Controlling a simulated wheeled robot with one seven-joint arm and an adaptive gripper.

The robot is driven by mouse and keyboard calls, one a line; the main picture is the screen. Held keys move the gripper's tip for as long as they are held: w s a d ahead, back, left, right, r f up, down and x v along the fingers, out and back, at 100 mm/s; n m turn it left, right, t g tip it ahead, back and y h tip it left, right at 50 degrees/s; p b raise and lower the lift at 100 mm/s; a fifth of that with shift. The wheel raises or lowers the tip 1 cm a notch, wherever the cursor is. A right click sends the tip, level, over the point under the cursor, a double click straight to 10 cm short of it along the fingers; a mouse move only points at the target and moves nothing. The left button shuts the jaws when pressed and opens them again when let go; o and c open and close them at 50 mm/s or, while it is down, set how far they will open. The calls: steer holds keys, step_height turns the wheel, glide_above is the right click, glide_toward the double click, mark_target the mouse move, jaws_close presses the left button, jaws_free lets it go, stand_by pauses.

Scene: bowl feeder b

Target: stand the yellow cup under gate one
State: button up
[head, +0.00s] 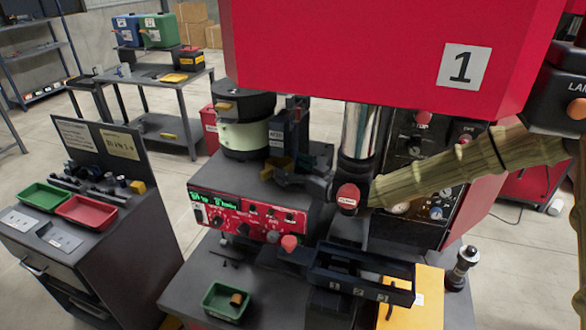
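A small yellow piece (281,163) shows beside the bowl feeder; it may be the yellow cup, but it is partly hidden. My arm comes in from the right in a tan sleeve. Its dark gripper (279,174) reaches left above the red control box, close to the yellow piece. The fingers are dark and small, so I cannot tell whether they hold it.
The red control box (258,224) with a lit green display lies below the gripper. A green tray (215,311) holding a brown piece (237,298) is at the front. A yellow-orange sheet (424,312) lies right. A red housing (350,45) marked 1 hangs above.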

steer(key=shift+r, duration=0.15)
steer(key=b+v, duration=0.4)
steer(key=v, duration=0.8)
stand_by(1.9)
